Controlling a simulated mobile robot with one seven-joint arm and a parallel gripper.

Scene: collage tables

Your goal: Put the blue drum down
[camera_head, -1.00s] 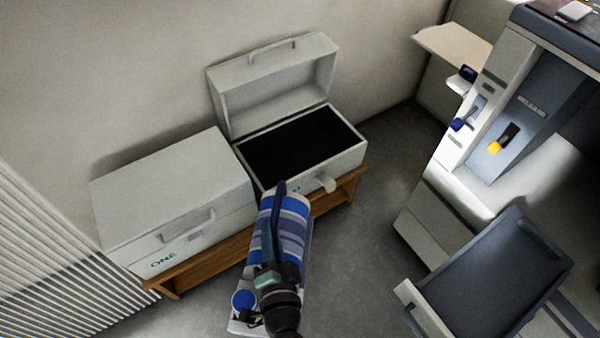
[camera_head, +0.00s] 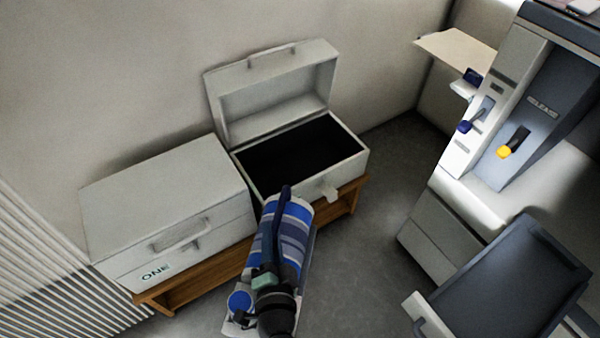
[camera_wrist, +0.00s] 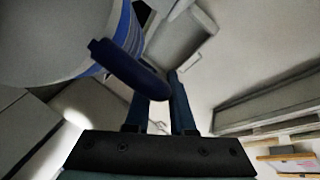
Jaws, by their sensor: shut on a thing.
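The blue drum (camera_head: 296,222) is a cylinder with blue, white and grey-blue bands. In the head view it is at lower centre, in front of the open white box (camera_head: 352,167). My gripper (camera_head: 283,200) is shut on the drum, with a dark blue finger lying along its side. The wrist view shows part of the drum (camera_wrist: 60,40) large at the upper left, beside my gripper's fingers (camera_wrist: 155,90). The drum's underside is hidden, and I cannot tell how high it is held.
A closed white box marked ONE (camera_head: 165,190) stands left of the open box on a wooden bench (camera_head: 215,268). The open box's inside is dark. A grey machine with a yellow-tipped lever (camera_head: 505,151) and a dark tray (camera_head: 510,285) is at right. Floor shows between.

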